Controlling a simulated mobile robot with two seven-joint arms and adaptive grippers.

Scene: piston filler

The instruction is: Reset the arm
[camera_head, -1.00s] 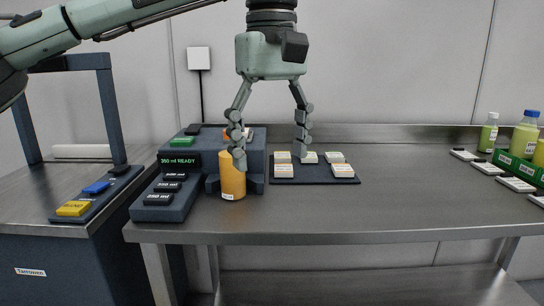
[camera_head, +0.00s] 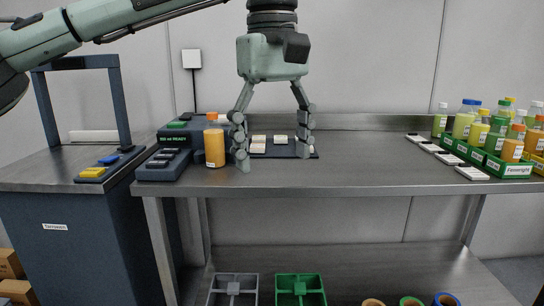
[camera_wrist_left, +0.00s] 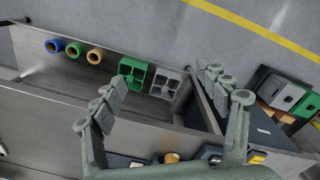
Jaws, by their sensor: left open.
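My left gripper (camera_head: 276,142) hangs down from my left arm in the head view, above the steel bench. Its two fingers are spread and nothing is between them. An orange bottle (camera_head: 214,146) with an orange cap stands upright on the bench at the piston filler, just left of the left finger in the picture. The dark filler (camera_head: 170,150) has a small green display. In the left wrist view the open fingers (camera_wrist_left: 165,105) point out over the bench edge and lower shelf. My right gripper is not in view.
Several bottles stand in green crates (camera_head: 513,170) at the bench's right end, with white pads (camera_head: 432,148) before them. The middle of the steel bench (camera_head: 360,170) is clear. Below are a grey crate (camera_head: 233,278), a green crate (camera_head: 300,281) and several round containers. A yellow-buttoned machine stands left.

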